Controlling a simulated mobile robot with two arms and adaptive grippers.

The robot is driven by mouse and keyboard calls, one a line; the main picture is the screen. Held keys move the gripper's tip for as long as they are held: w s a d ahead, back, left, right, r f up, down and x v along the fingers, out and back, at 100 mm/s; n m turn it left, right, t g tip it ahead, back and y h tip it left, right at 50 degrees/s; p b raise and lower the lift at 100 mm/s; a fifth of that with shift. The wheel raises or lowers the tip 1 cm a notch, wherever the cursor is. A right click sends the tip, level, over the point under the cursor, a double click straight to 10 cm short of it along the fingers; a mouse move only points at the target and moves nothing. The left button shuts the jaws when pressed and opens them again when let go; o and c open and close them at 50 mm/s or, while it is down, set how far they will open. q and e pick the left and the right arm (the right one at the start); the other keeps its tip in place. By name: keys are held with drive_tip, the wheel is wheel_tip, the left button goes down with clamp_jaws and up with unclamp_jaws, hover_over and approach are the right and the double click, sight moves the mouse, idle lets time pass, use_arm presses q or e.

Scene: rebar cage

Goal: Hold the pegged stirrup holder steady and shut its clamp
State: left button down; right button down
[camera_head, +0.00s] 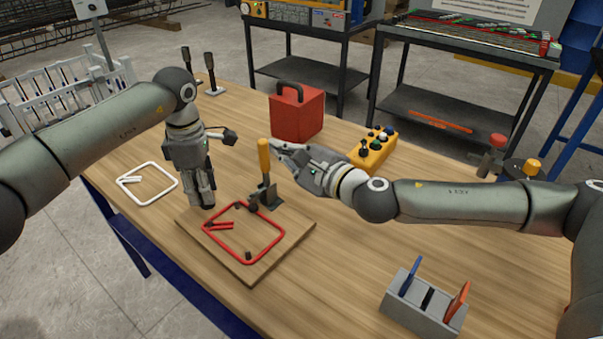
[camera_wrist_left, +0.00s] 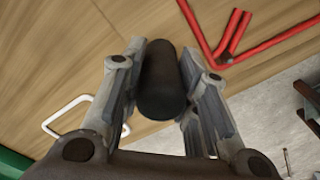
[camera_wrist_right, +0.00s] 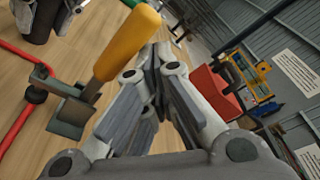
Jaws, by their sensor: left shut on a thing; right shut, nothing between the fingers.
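The pegged stirrup holder is a square wooden board (camera_head: 290,237) with a bent red stirrup (camera_head: 275,243) lying around its dark pegs. Its clamp (camera_head: 268,197) stands at the back edge, with the yellow handle (camera_head: 263,155) upright; clamp and handle (camera_wrist_right: 128,42) also show in the right wrist view. My left gripper (camera_head: 204,203) points down at the board's left corner. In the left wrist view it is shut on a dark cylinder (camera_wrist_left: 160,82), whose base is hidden. My right gripper (camera_head: 276,148) is shut and empty close beside the handle; I cannot tell whether they touch.
A white stirrup (camera_head: 148,184) lies left of the board. A red box (camera_head: 297,110) and a yellow button box (camera_head: 373,150) stand behind. A grey holder (camera_head: 423,308) with blue and orange tools is at front right. Table right of the board is clear.

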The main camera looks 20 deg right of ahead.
drive_tip(key=shift+s+a+r, duration=0.15)
drive_tip(key=shift+s+a, duration=0.05)
drive_tip(key=shift+s, duration=0.05)
drive_tip(key=f+v, duration=0.1)
drive_tip(key=v, duration=1)
drive_tip(key=shift+s+d+r, duration=0.2)
drive_tip(key=shift+d+r, duration=0.2)
drive_tip(key=shift+d, duration=0.05)
use_arm(q)
drive_tip(key=c, duration=1)
unclamp_jaws()
drive_tip(key=shift+c, duration=0.2)
drive_tip(key=shift+r, duration=0.15)
